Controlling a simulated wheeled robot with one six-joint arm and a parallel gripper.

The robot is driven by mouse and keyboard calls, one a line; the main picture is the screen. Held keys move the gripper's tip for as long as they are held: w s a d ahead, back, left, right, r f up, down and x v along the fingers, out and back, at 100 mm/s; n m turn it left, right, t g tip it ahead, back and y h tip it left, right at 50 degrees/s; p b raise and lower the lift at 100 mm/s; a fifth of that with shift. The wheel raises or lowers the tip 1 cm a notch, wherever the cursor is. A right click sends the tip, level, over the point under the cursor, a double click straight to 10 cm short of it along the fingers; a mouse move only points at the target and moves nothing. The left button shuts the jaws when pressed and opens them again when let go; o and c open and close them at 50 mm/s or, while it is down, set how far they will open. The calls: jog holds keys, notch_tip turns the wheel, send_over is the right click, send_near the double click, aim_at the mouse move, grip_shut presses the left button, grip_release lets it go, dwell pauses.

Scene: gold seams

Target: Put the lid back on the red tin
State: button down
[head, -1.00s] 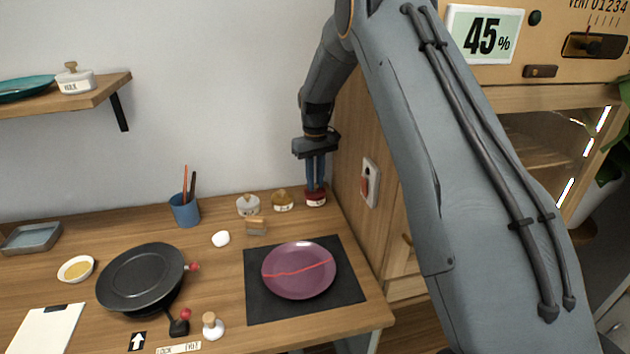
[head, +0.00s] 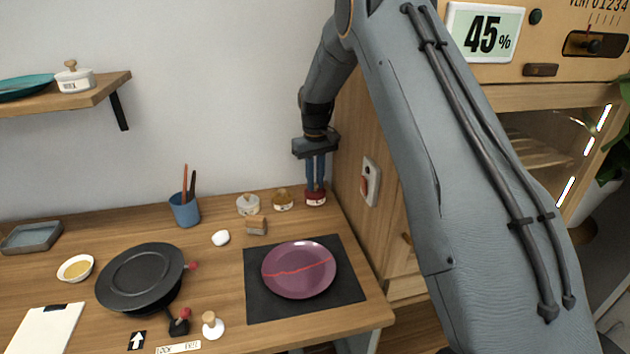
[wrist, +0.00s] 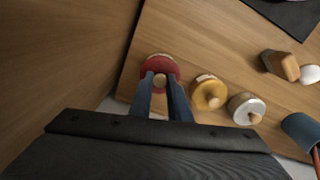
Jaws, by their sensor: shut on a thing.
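The red tin (head: 316,200) stands at the back right of the table, close to the wooden cabinet side. In the wrist view its red lid (wrist: 152,66) covers the top, with a pale round knob (wrist: 160,81) in the middle. My gripper (head: 316,187) points straight down at the tin, and its two blue fingers are shut on the lid's knob. The lid appears to sit on the tin, level and centred; I cannot tell whether a thin gap is left. The fingers hide part of the lid.
A yellow tin (head: 282,203) and a white tin (head: 248,205) stand close to the left of the red one. A wooden block (head: 256,225), a blue cup (head: 185,209) and a purple plate (head: 299,270) on a dark mat (head: 262,307) are nearby. A wall switch (head: 371,182) is at right.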

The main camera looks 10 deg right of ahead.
jog(key=c, duration=1.1)
grip_release()
jog(key=shift+r, duration=0.15)
jog(key=shift+r+p, duration=0.45)
jog(key=shift+r, duration=0.5)
jog(key=shift+r+p, duration=0.95)
jog(key=shift+r, duration=1.45)
grip_shut()
